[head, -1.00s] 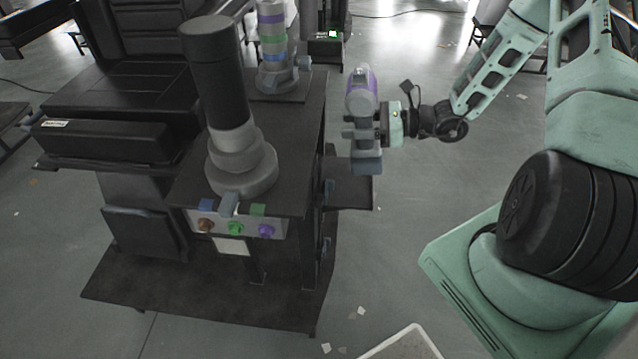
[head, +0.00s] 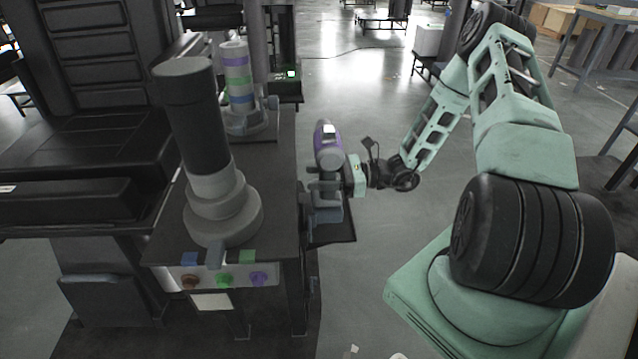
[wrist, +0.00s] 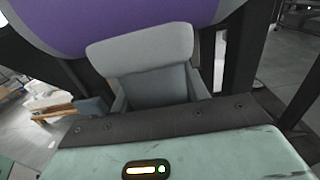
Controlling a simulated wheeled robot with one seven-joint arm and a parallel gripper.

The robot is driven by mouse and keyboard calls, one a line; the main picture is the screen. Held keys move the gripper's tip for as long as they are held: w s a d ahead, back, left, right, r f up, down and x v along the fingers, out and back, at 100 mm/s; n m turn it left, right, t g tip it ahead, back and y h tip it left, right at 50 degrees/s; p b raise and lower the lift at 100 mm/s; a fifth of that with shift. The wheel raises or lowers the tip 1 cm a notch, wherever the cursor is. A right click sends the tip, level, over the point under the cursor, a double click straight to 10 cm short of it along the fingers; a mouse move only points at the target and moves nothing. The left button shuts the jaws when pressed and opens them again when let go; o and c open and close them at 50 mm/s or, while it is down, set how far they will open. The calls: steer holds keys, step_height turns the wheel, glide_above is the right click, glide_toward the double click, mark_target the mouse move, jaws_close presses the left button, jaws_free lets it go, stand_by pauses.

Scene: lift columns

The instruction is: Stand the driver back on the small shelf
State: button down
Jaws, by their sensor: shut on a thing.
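The driver (head: 327,140) has a purple and grey body above and a grey-blue foot below. My gripper (head: 328,188) is shut on it and holds it upright at the right side of the column bench. The small shelf (head: 340,231) is a dark plate sticking out from the bench's right side. The driver's foot is just above or on the shelf; I cannot tell if they touch. In the wrist view, the driver's purple body (wrist: 130,25) and grey grip (wrist: 150,85) fill the upper middle; the shelf is not clear there.
The bench top (head: 270,215) carries a dark lift column (head: 195,120) and a striped column (head: 238,85) behind it. Coloured buttons (head: 223,280) line its front panel. A bench post stands close left of the driver. The floor right of the shelf is free.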

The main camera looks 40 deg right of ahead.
steer(key=shift+f, duration=0.85)
steer(key=shift+f, duration=0.15)
steer(key=c, duration=0.7)
jaws_free()
steer(key=shift+d, duration=0.1)
steer(key=b+v, duration=0.1)
steer(key=v, duration=1.1)
